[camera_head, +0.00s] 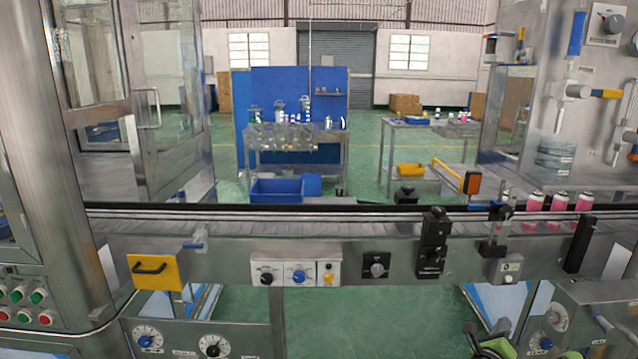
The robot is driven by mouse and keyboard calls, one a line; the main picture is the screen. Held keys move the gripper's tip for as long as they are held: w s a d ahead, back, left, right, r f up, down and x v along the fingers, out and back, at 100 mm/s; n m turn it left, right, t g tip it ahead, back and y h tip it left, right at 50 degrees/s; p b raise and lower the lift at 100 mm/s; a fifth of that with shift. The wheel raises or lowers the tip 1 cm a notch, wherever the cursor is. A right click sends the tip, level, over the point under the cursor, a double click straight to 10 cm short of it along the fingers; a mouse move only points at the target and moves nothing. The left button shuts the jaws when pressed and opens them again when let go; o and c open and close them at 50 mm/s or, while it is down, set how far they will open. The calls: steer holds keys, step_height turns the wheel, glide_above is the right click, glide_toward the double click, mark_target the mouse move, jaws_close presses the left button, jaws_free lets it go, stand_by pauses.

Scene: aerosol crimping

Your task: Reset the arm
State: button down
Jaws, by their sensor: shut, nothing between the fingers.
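My gripper (480,338), black with green parts, shows at the bottom edge, right of the middle. It is shut and empty, low in front of the conveyor and apart from the cans. The rest of my arm is cut off by the frame. Several pink cans with pale tops (557,203) stand upright in a row on the right part of the conveyor (330,228).
The conveyor front carries a yellow handle plate (155,271), control boxes (296,273) and black sensor brackets (433,240). A steel cabinet (35,130) stands left and a valve panel (590,90) right. Green floor shows below the conveyor's middle.

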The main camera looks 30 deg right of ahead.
steer(key=w+a+r+n+t+y, duration=0.35)
steer(key=w+a+n, duration=0.25)
steer(key=w, duration=0.2)
steer(key=w+a+r+n+t+y, duration=0.3)
steer(key=w+a+n+y, duration=0.1)
steer(key=w+a+n, duration=0.3)
steer(key=w+a+r+n+y, duration=0.25)
steer(key=a+n, duration=0.35)
steer(key=a, duration=0.3)
steer(key=w+a+r+n+y, duration=0.2)
steer(key=a+r+n+y, duration=0.25)
steer(key=a, duration=0.45)
steer(key=s+a+r+n+g+y, duration=0.2)
steer(key=s+a+r+n+g, duration=0.15)
steer(key=s+a+n, duration=0.8)
steer(key=s+a+f+n+g, duration=0.1)
steer(key=s+a+n, duration=0.15)
steer(key=s, duration=0.35)
steer(key=s+a+f+n+g+y, duration=0.1)
steer(key=s+a+g, duration=0.1)
steer(key=s+a, duration=0.3)
steer(key=s+a+n+g, duration=0.1)
steer(key=s+a, duration=0.1)
steer(key=s, duration=0.6)
step_height(320, 180, up, 13)
steer(key=p, duration=1.3)
steer(key=shift+w, duration=0.45)
